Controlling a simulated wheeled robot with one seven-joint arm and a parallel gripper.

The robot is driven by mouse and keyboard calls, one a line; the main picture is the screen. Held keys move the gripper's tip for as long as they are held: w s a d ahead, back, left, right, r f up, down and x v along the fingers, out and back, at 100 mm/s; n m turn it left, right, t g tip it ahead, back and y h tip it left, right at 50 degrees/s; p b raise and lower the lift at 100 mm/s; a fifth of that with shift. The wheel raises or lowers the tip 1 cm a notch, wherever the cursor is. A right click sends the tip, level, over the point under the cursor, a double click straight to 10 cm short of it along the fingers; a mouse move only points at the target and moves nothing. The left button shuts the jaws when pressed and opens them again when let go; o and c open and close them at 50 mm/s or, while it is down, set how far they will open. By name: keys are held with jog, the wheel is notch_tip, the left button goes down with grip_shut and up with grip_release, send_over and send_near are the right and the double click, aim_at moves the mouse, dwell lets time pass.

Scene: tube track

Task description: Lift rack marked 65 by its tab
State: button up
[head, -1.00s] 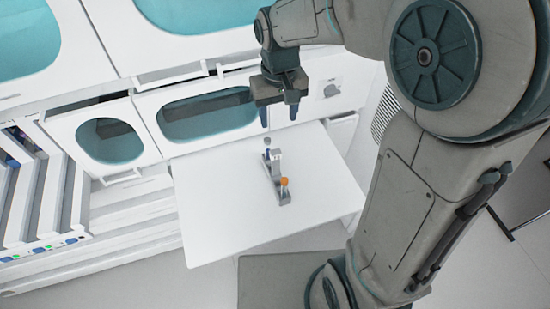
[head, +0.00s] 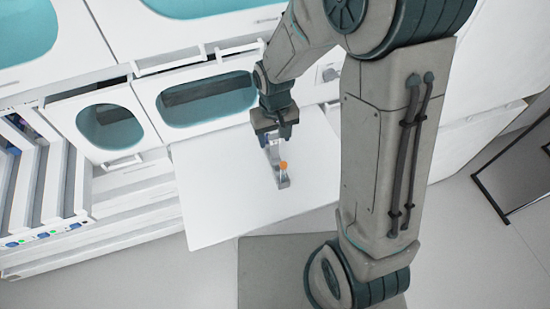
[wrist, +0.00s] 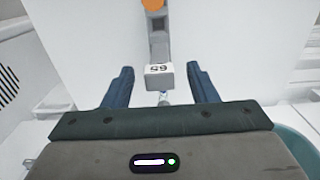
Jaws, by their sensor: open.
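The rack (head: 281,179) is a small grey bar on the white table, with an orange-capped tube (head: 283,166) at its near end. In the wrist view its tab (wrist: 159,76) is a pale block whose top bears the number 65, upside down. The orange cap (wrist: 153,4) is cut by the top edge there. My gripper (wrist: 160,78) is open, with one blue finger on each side of the tab and a visible gap on both sides. In the head view my gripper (head: 272,139) covers the rack's far end. The blue-capped tube is mostly hidden.
The white table (head: 215,195) is otherwise clear around the rack. White cabinets with teal windows (head: 205,100) stand close behind it. Open drawers or shelves (head: 45,190) are at the left. A dark-framed stand (head: 505,180) is at the far right.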

jog(key=shift+f, duration=0.5)
grip_shut()
jog(key=shift+r, duration=0.1)
